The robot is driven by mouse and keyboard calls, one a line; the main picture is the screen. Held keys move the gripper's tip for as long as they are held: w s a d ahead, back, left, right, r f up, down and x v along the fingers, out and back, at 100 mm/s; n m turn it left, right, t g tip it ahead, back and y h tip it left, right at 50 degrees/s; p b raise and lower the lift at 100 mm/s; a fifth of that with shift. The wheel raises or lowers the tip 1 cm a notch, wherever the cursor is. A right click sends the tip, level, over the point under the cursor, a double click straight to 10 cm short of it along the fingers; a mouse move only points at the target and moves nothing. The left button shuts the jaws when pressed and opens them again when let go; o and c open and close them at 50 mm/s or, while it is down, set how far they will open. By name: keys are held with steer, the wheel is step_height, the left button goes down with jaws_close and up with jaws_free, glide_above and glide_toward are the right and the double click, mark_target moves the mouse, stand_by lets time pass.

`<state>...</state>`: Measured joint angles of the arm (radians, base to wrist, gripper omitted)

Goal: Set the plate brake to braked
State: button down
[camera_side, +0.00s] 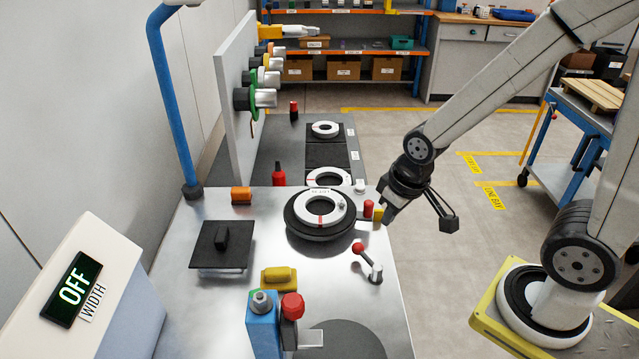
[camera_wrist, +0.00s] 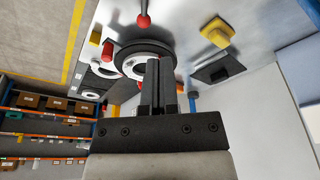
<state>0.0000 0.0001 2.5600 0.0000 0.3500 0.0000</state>
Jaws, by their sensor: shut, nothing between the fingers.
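The round black turntable plate (camera_side: 300,229) carries a white coil ring (camera_side: 320,208) with a red mark. A lever with a red ball knob (camera_side: 358,248) stands on the metal bench in front of the plate at its right, tilted toward the left; it seems to be the plate brake. It also shows at the top of the wrist view (camera_wrist: 142,20). No label tells its setting. My gripper (camera_side: 388,213) is in the air behind and right of the lever, apart from it. In the wrist view its fingers (camera_wrist: 160,65) are together and empty, overlapping the plate's edge in the picture.
A blue post with a red knob (camera_side: 292,306) stands at the bench front. A yellow block (camera_side: 279,279) and a black square pad (camera_side: 220,246) lie left of the lever. Small red and yellow pieces (camera_side: 368,208) stand near my gripper. A display (camera_side: 74,290) reads OFF.

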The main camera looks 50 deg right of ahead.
steer(key=shift+c, duration=2.2)
jaws_free()
steer(key=shift+w, duration=0.15)
steer(key=shift+o, duration=0.9)
steer(key=shift+w+f, duration=0.15)
steer(key=shift+w, duration=0.05)
steer(key=m+g+h, duration=0.1)
steer(key=m+g, duration=0.3)
steer(key=m, duration=0.6)
glide_above(357, 245)
steer(key=w, duration=0.1)
step_height(357, 245, down, 11)
steer(key=shift+a, duration=0.45)
steer(key=shift+s+d+f, duration=0.15)
steer(key=shift+s+f, duration=0.05)
steer(key=shift+f, duration=1.05)
steer(key=shift+s+d+f, duration=0.15)
steer(key=shift+f, duration=1.05)
steer(key=shift+s+d+f, duration=0.15)
steer(key=shift+s+f, duration=0.05)
steer(key=shift+f, duration=1.05)
jaws_close()
